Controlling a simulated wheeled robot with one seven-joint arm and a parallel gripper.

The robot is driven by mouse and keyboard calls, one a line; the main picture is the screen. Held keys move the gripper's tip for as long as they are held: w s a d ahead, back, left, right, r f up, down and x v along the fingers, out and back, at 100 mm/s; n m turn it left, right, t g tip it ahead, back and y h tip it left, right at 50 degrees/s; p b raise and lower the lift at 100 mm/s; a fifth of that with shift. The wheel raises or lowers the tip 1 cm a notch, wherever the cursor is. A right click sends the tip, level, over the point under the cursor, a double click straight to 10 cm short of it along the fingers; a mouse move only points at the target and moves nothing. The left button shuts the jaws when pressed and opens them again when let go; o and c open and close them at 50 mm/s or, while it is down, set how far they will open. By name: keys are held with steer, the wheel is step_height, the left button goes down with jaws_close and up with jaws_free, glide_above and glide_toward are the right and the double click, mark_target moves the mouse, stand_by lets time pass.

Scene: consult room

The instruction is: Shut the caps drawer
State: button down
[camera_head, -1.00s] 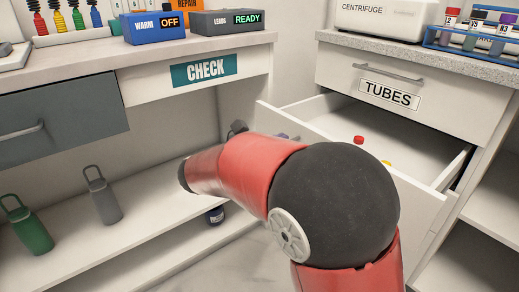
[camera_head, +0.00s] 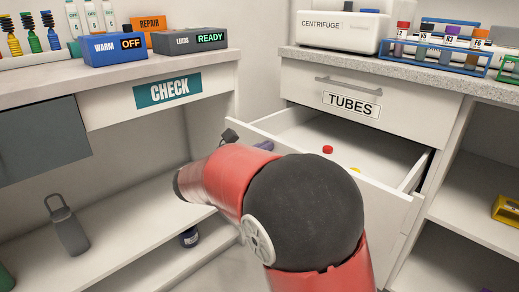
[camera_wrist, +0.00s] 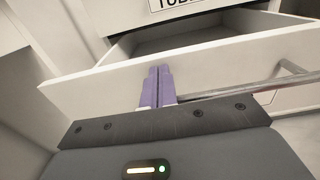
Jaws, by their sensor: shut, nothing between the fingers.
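The open drawer (camera_head: 397,203) under the TUBES drawer (camera_head: 310,87) is pulled well out. A red cap (camera_head: 328,150) and a yellow cap, partly hidden, lie inside it. My arm covers much of its front, and no label on it shows. In the wrist view its pale front panel (camera_wrist: 90,88) crosses the picture, with a bar handle (camera_wrist: 245,88) at the right. My gripper (camera_wrist: 158,70) has purple fingers held together and empty, at the front panel left of the handle. I cannot tell whether they touch it. In the head view a bit of purple finger (camera_head: 264,145) shows past my arm.
The counter above holds a centrifuge (camera_head: 340,30) and a blue tube rack (camera_head: 435,55). The CHECK counter (camera_head: 110,90) stands left, with a grey bottle (camera_head: 68,228) and a dark blue jar (camera_head: 189,237) on shelves below. A yellow item (camera_head: 507,210) sits on the right shelf.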

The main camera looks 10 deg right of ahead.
steer(key=p+x, duration=0.3)
steer(key=x, duration=2.1)
steer(key=shift+d+p, duration=0.2)
steer(key=shift+p, duration=0.15)
steer(key=shift+w+d, duration=0.35)
steer(key=shift+d, duration=0.05)
steer(key=shift+d+r, duration=0.1)
steer(key=shift+r, duration=0.1)
